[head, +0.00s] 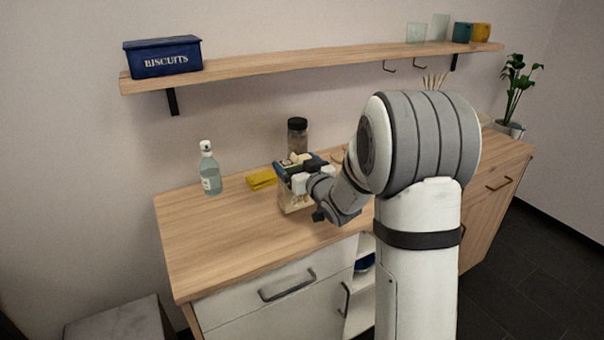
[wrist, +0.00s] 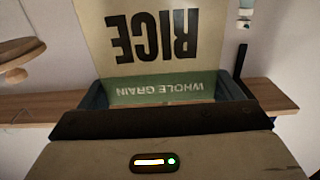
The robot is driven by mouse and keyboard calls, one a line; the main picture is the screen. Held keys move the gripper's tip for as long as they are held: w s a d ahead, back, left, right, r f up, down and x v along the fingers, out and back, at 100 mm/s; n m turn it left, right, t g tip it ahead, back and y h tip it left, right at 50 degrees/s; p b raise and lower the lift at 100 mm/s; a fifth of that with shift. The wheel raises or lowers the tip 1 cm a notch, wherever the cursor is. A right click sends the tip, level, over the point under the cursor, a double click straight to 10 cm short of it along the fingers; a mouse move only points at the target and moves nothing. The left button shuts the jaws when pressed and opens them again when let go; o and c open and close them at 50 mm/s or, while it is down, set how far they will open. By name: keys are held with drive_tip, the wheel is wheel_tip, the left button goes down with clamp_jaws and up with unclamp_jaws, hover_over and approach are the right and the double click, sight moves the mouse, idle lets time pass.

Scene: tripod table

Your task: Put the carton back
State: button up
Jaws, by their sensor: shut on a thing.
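The carton (head: 291,204) is a beige box held upright over the wooden counter, mostly covered by my gripper (head: 298,170) in the head view. In the wrist view, the carton (wrist: 150,60) fills the upper middle, with "RICE" in dark letters and a green "WHOLE GRAIN" band, both upside down in the picture. My gripper (wrist: 163,95) is shut on it, with a dark finger on each side. I cannot tell whether the carton's base touches the counter.
A dark-lidded jar (head: 297,136) stands just behind my gripper. A yellow cloth (head: 261,179) and a clear bottle (head: 209,170) are to the left. The wall shelf (head: 300,65) holds a blue biscuit tin (head: 163,57). The counter's front left (head: 215,250) is clear.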

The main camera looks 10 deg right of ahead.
drive_tip(key=shift+a+f, duration=0.1)
drive_tip(key=shift+f, duration=1.15)
drive_tip(key=shift+f, duration=0.15)
drive_tip(key=o, duration=1.4)
drive_tip(key=shift+c, duration=0.2)
